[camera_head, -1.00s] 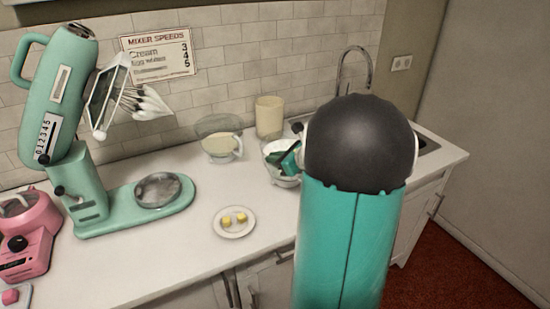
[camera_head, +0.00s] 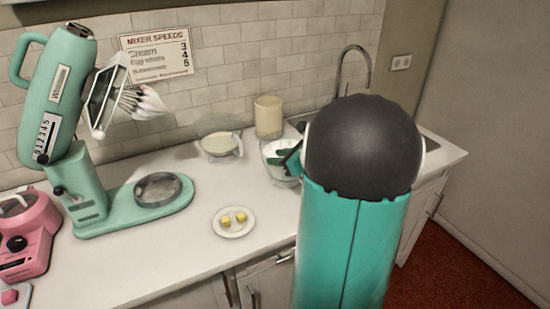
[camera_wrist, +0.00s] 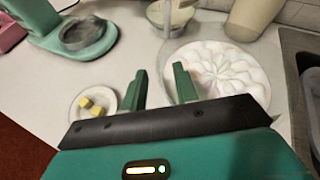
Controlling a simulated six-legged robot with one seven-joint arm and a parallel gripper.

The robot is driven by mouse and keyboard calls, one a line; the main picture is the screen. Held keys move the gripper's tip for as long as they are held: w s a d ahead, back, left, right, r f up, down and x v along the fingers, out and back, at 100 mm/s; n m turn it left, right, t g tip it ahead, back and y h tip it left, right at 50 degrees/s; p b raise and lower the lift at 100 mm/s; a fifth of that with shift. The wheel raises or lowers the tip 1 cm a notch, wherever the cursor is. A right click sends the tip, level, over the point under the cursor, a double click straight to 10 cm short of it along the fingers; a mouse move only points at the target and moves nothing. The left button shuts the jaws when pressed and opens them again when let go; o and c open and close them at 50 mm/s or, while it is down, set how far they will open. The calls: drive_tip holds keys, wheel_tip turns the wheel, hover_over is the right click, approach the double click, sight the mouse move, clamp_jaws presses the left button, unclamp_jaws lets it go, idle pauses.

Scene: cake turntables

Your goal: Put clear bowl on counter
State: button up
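A see-through bowl with white contents (camera_head: 279,172) stands on the counter (camera_head: 190,250) beside my gripper. In the wrist view this bowl (camera_wrist: 222,68) fills the upper right, its white contents in a petal-like pattern. A second see-through bowl with cream-coloured contents (camera_head: 221,145) stands to its left in the head view. My gripper (camera_wrist: 159,84) is open, its two green fingers apart with nothing seen between them. The right finger overlaps the left edge of the white-filled bowl in the wrist view; I cannot tell if they touch. My arm partly hides this bowl in the head view.
A plate (camera_head: 233,232) with yellow cubes lies at the counter's front. A green mixer (camera_head: 85,195) and a pink appliance (camera_head: 28,240) stand left. A cream canister (camera_head: 268,117) is at the back, a sink (camera_wrist: 307,85) to the right. Bare counter lies around the plate.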

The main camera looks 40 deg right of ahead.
drive_tip(key=a+v, duration=0.1)
drive_tip(key=v, duration=0.9)
drive_tip(key=w+a+n+g+y, duration=0.25)
drive_tip(key=a+n+g, duration=0.35)
drive_tip(key=a+n, duration=1.2)
drive_tip(key=s+a+n+h, duration=0.2)
drive_tip(key=s+a+n, duration=0.2)
drive_tip(key=a+n, duration=0.3)
drive_tip(key=s+a+r+n+g+h, duration=0.1)
drive_tip(key=s+a+n, duration=0.4)
drive_tip(key=a+n, duration=0.3)
drive_tip(key=a, duration=0.3)
drive_tip(key=shift+g+h, duration=0.3)
drive_tip(key=shift+h, duration=0.05)
